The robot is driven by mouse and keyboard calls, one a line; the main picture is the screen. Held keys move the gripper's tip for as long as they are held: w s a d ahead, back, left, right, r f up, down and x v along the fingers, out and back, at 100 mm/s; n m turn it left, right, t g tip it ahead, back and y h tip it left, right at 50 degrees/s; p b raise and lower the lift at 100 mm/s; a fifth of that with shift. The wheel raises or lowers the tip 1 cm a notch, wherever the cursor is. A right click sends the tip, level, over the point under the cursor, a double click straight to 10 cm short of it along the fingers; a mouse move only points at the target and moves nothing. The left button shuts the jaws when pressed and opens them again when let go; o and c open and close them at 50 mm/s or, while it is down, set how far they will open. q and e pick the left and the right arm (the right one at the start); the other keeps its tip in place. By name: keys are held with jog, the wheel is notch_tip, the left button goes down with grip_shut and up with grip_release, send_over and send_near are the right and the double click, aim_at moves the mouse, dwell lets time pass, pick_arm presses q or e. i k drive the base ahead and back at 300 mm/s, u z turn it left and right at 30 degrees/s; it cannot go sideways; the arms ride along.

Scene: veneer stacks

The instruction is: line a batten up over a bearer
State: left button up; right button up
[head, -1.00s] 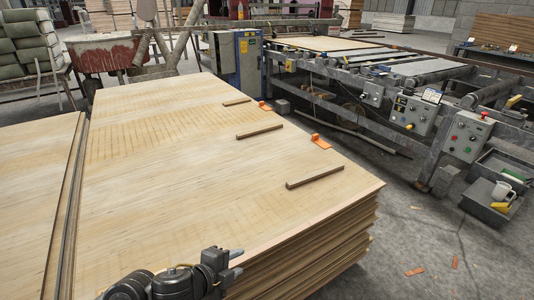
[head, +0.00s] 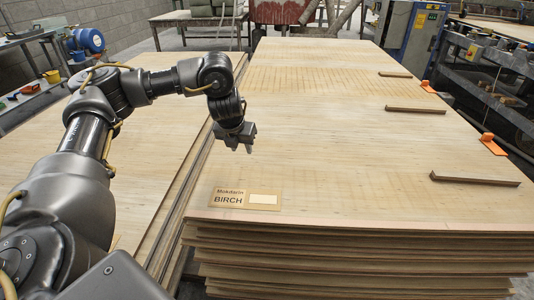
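Three dark wooden battens lie flat on the big right-hand veneer stack (head: 300,150), near its right edge: a near one (head: 475,179), a middle one (head: 415,110) and a far one (head: 395,74). They lie apart from one another. Orange pieces stand at the stack's right edge, one near (head: 493,145) and one farther back (head: 428,87). I cannot tell any bearer under the battens. My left gripper (head: 241,146) hangs over the stack's left side, fingers down, apart and empty, well left of the battens. My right gripper is out of view.
A second, lower veneer stack (head: 130,195) lies on the left, across a narrow gap. A Birch label (head: 246,199) lies at the near edge of the big stack. A bench with a blue motor (head: 86,41) is at far left. A blue cabinet (head: 412,40) stands behind, machinery right.

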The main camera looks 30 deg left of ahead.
aim_at(389, 108)
jog(key=z, duration=1.8)
jog(key=i, duration=4.25)
jog(key=u, duration=2.45)
jog(key=i, duration=0.85)
jog(key=u, duration=0.05)
